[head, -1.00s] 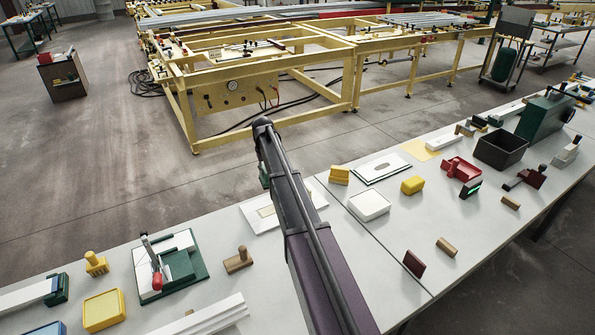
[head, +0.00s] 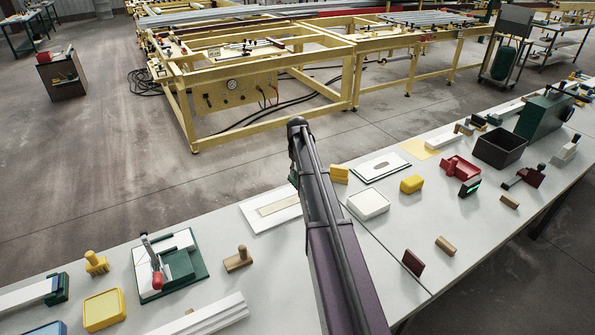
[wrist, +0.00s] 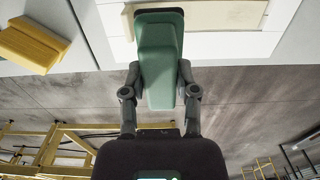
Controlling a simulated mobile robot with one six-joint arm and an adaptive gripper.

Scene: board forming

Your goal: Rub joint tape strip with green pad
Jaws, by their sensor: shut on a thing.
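My gripper (wrist: 158,80) is shut on the green pad (wrist: 160,48), a long block held between both fingers in the wrist view. The pad's far end overlaps one end of the beige joint tape strip (wrist: 225,15); I cannot tell whether it touches. The strip lies on a white board (wrist: 215,46). In the head view the strip (head: 279,205) and board (head: 262,220) lie on the bench, left of my arm. There, only a sliver of green shows beside my arm's end, and my gripper is hidden behind the arm.
A yellow block (head: 339,174) stands just right of my arm, with a white box (head: 368,205) nearby. A green-based clamp fixture (head: 185,268) and a wooden-handled tool (head: 238,260) lie to the left. The bench's back edge is close behind the board.

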